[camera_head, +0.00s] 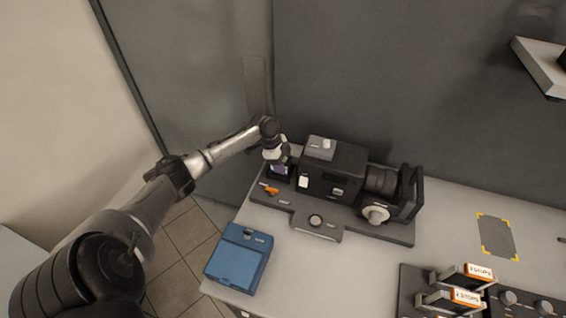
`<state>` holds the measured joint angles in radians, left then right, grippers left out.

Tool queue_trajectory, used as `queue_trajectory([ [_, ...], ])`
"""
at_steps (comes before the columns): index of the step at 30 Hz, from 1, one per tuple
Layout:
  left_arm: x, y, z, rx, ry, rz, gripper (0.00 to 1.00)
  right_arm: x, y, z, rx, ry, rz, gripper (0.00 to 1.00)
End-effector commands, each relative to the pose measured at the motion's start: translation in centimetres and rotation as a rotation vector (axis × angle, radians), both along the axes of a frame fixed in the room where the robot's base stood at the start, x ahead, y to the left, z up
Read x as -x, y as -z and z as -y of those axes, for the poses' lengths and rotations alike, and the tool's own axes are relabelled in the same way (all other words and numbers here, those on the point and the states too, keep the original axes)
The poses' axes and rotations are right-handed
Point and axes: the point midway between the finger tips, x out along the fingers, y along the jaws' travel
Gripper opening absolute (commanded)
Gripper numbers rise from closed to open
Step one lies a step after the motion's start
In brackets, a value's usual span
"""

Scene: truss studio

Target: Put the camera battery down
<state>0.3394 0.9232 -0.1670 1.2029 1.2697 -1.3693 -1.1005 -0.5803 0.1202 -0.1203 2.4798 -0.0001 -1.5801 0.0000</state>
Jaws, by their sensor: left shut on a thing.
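My left gripper (279,162) is shut at the left end of the black camera (337,170). Just below its fingers shows a small dark block with a purplish face, which looks like the camera battery (280,170). The block is at the back left of the dark base plate (373,231) that carries the camera. I cannot tell whether it touches the plate or the camera, and the fingers hide its upper part. My right gripper is not in the view.
A blue case (238,262) stands at the table's left front corner. An orange piece (270,189) lies on the plate near the gripper. A grey pad with yellow corners (497,237) and labelled filter holders (463,283) are at the right. Bare table (340,275) lies in front.

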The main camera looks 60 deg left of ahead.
Motion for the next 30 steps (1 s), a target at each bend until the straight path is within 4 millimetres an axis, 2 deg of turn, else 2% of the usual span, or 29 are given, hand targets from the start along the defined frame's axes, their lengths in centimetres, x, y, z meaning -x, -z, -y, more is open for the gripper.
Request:
queue_trajectory([
  [5, -0.1, 0.1, 0.0, 0.000, -0.001, 0.003, 0.10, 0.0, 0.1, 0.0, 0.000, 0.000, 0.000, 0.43],
  [6, 0.0, 0.2, 0.0, 0.000, 0.000, 0.000, 0.56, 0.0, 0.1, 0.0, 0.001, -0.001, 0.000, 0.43],
  [13, 0.0, 0.2, 0.0, 0.000, 0.000, 0.000, 0.78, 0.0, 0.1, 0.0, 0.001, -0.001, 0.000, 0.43],
  [23, 0.0, -0.3, -0.1, -0.001, 0.000, 0.001, 0.79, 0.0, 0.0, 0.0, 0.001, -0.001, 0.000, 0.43],
  [30, 1.0, -3.7, -1.2, -0.004, 0.000, 0.001, 0.79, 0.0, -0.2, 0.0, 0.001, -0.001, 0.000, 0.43],
])
